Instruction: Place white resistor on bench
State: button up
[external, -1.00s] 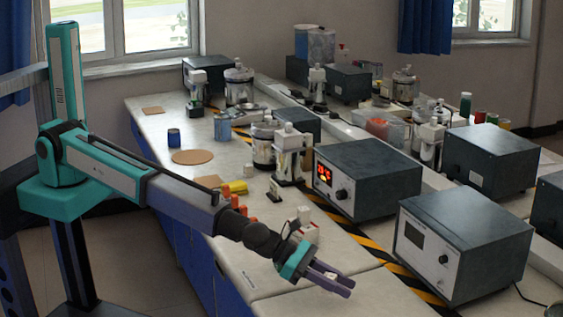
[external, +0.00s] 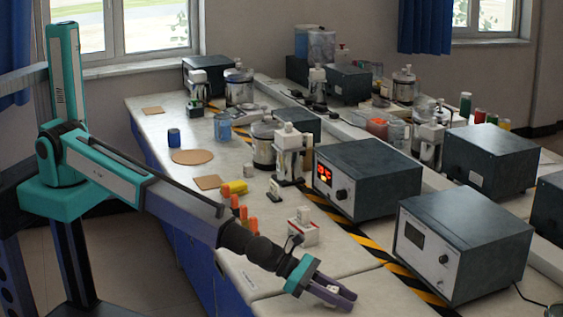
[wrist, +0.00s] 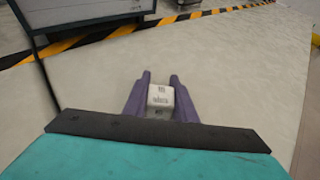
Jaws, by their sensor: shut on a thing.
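The white resistor (wrist: 160,97) is a small white block with dark print, seen between my two purple fingers in the wrist view. My gripper (wrist: 161,85) is shut on it; it also shows at the lower middle of the external view (external: 346,300). There my gripper is over the near end of the pale bench (external: 290,275), fingers pointing right and slightly down. The bench surface also fills much of the wrist view (wrist: 230,75). I cannot tell whether the resistor touches the bench.
A dark instrument box (external: 465,245) stands right of my gripper, behind a yellow-black striped strip (external: 372,247). A white device with a red top (external: 303,228) and orange-topped items (external: 243,213) stand behind my forearm. The bench around my gripper is clear.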

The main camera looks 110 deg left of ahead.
jog(key=o, duration=1)
jog(key=shift+r, duration=0.1)
jog(key=shift+s+r, duration=0.1)
jog(key=shift+b+v, duration=0.55)
jog(key=shift+v, duration=5.35)
